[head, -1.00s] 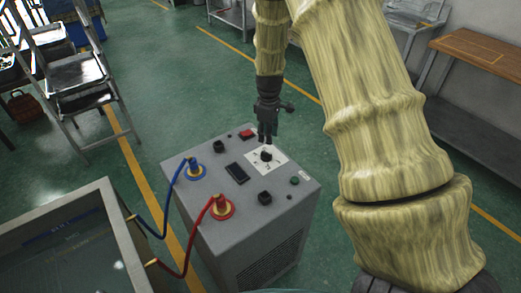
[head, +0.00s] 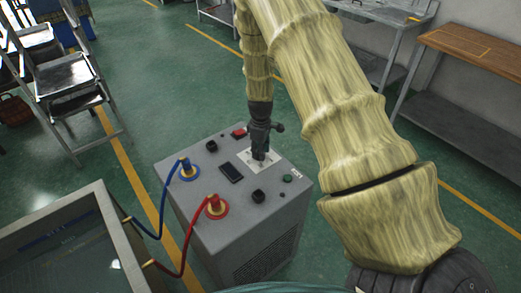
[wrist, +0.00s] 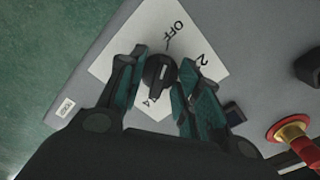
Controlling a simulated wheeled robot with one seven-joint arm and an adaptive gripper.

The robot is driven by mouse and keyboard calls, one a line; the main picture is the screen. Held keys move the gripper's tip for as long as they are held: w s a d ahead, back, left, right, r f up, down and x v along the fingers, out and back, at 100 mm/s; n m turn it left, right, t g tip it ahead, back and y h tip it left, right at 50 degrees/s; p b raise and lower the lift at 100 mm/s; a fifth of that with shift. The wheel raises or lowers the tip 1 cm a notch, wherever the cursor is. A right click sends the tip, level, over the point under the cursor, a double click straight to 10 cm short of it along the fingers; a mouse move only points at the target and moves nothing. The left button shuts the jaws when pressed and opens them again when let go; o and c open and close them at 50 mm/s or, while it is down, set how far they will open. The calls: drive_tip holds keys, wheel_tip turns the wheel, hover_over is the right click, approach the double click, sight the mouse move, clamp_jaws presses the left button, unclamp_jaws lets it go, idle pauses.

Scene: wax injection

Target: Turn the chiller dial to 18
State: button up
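The grey chiller box (head: 190,205) stands in the middle of the head view. Its black dial (wrist: 159,72) sits on a white label plate (wrist: 115,40) in the wrist view. "OFF" reads at the plate's top; a "2" shows to the right and a "4" below, both partly covered by the fingers. A pale mark runs along the dial's grip; I cannot tell its exact setting. My gripper (wrist: 163,62) is open, pointing down, with its fingers on either side of the dial. Contact is unclear. In the head view, my gripper (head: 259,157) hides the dial.
Beside the dial are a dark display (head: 231,172), a black knob (head: 258,196), a red switch (head: 239,132) and a green button (head: 287,178). Blue (head: 158,215) and red (head: 184,245) hoses run to a tank (head: 60,215) at left.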

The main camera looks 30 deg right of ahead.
drive_tip(key=shift+c, duration=0.2)
clamp_jaws()
drive_tip(key=shift+m, duration=0.4)
drive_tip(key=m, duration=0.4)
drive_tip(key=shift+a+m+p, duration=0.1)
drive_tip(key=shift+m+p, duration=0.2)
drive_tip(key=shift+p, duration=0.05)
drive_tip(key=m, duration=0.5)
drive_tip(key=shift+a+r+m+p, duration=0.1)
drive_tip(key=shift+m+p, duration=0.2)
drive_tip(key=m, duration=0.6)
drive_tip(key=shift+w+a+p, duration=0.1)
drive_tip(key=shift+w+p, duration=0.1)
drive_tip(key=shift+p, duration=0.2)
drive_tip(key=m+p, duration=0.1)
drive_tip(key=m, duration=0.5)
drive_tip(key=shift+w+m, duration=0.15)
drive_tip(key=shift+m, duration=0.15)
